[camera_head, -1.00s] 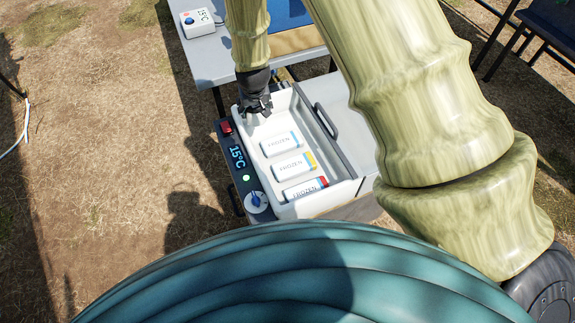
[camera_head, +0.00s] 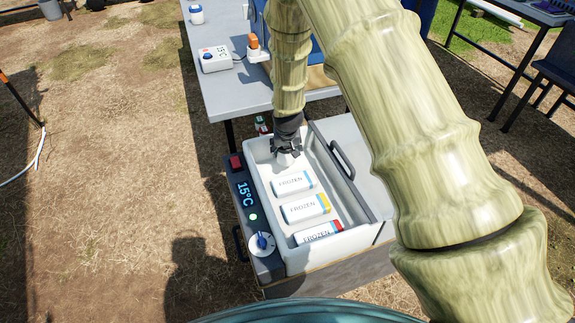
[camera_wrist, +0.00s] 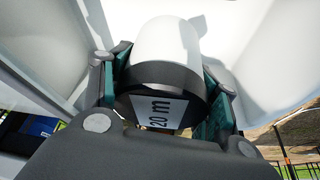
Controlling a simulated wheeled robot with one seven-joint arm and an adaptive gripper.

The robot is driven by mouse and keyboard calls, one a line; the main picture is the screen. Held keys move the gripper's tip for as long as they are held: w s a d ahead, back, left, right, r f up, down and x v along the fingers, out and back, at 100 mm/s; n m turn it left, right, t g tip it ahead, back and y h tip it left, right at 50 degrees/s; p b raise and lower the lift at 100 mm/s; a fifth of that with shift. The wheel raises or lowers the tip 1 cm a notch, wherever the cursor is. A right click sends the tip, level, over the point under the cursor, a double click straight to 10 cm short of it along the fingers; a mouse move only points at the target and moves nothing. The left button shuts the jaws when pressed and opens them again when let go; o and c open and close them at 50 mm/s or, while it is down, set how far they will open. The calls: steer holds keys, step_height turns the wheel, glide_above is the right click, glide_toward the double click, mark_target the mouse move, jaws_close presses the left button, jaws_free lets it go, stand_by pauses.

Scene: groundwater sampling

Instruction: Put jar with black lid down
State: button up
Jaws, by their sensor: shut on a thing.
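My gripper (camera_head: 286,145) points down inside the far end of the open white cooler box (camera_head: 362,213). It is shut on the jar with the black lid (camera_head: 287,160). In the wrist view, the jar's white body (camera_wrist: 166,42) and black lid, marked "20 m" (camera_wrist: 160,110), sit between the fingers of my gripper (camera_wrist: 165,95). White cooler walls surround the jar. Whether the jar's bottom touches the cooler floor I cannot tell.
Several ice packs marked FROZEN (camera_head: 305,207) lie in the nearer part of the cooler. A side panel (camera_head: 244,195) reads 15°C. A black handle (camera_head: 342,160) is on the right wall. A grey table (camera_head: 235,90) with a white device (camera_head: 215,58) stands beyond.

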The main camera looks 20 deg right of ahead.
mark_target(286, 148)
steer(key=shift+f, duration=2.4)
steer(key=shift+f, duration=0.15)
steer(key=o, duration=1.2)
steer(key=v, duration=1.2)
steer(key=shift+s, duration=0.1)
steer(key=shift+p, duration=0.3)
